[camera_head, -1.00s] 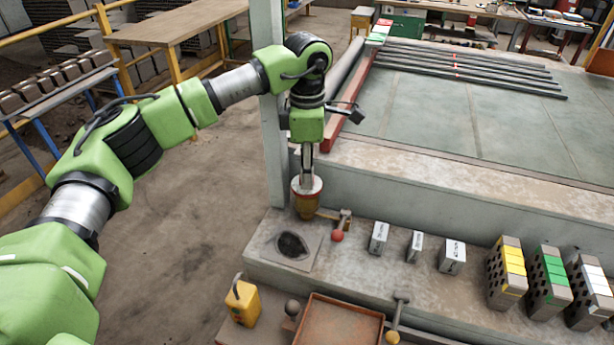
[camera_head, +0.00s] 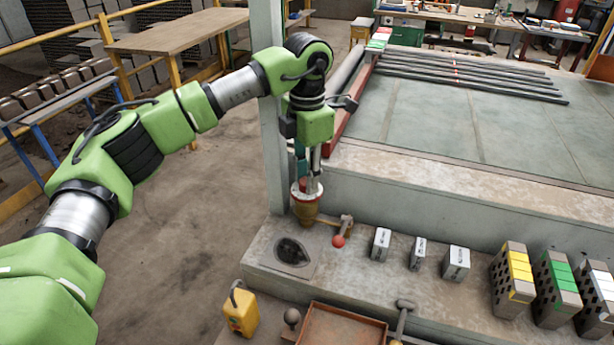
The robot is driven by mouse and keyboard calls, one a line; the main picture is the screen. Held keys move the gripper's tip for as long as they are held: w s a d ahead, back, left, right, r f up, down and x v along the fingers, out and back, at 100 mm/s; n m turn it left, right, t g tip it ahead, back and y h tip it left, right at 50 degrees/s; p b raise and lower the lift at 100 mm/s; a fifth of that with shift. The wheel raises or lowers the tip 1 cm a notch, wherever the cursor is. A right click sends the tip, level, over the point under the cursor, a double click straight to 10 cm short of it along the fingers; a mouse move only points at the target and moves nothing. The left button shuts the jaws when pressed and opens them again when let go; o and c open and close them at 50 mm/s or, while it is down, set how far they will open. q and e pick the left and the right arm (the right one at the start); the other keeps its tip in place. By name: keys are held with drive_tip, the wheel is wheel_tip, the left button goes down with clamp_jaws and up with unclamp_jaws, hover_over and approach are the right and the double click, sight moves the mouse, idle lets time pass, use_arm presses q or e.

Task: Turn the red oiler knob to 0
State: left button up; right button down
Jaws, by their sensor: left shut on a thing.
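The oiler (camera_head: 306,209) is an amber cup standing at the left end of the concrete ledge. Its top carries a red knob (camera_head: 298,196) with a pale dial around it. My left gripper (camera_head: 308,187) points straight down from above and is shut on the knob. The fingers cover much of the knob and dial, so the numbers and pointer are too small or hidden to read. My right gripper is not in view.
A lever with a red ball (camera_head: 339,241) stands close right of the oiler. Small labelled blocks (camera_head: 381,244) and painted hollow bricks (camera_head: 512,279) line the ledge. A dark round hole (camera_head: 291,251) lies in front; a grey post (camera_head: 274,150) rises just behind.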

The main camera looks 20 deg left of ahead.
use_arm(q)
drive_tip(key=shift+w+r, duration=0.1)
drive_tip(key=o, duration=1.1)
wheel_tip(320, 180, up, 12)
idle(0.4)
